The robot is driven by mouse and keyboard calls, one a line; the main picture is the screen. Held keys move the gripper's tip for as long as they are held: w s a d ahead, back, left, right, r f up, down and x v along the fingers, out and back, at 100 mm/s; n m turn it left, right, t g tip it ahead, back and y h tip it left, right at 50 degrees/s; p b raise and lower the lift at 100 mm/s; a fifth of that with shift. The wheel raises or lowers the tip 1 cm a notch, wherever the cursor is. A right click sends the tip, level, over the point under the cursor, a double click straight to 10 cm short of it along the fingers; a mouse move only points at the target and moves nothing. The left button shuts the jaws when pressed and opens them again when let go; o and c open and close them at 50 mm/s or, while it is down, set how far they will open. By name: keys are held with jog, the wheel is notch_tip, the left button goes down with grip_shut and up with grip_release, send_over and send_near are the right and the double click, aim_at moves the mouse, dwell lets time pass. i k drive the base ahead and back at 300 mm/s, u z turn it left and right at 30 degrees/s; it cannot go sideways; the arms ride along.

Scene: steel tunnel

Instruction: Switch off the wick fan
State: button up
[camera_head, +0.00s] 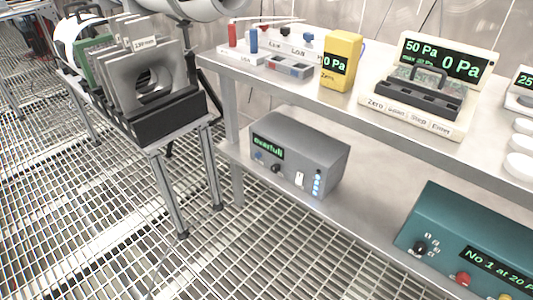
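No label reading "wick fan" can be made out, so I cannot tell which thing is the fan. A grey box (300,152) stands on the lower shelf. Its green display (268,148) reads "overfull". Its front carries a blue knob (258,156), a black knob (275,168), a pale switch (299,179) and a column of blue lights (317,184). I cannot tell the switch's position. My gripper is not in view.
The steel bench (375,122) holds a switch box (290,66), a yellow meter (341,61) and a white display unit (440,72). A teal box (470,245) sits low at the right. A stand with grey plates (140,72) is left; the grated floor (265,250) in front is clear.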

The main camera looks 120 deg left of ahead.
aim_at(299, 175)
jog(key=u, duration=3.65)
jog(key=k, duration=0.65)
jog(key=z, duration=0.6)
jog(key=i, duration=0.55)
jog(key=z, duration=0.7)
jog(key=i, duration=0.6)
jog(key=u, duration=0.8)
jog(key=i, duration=0.55)
jog(key=u, duration=0.65)
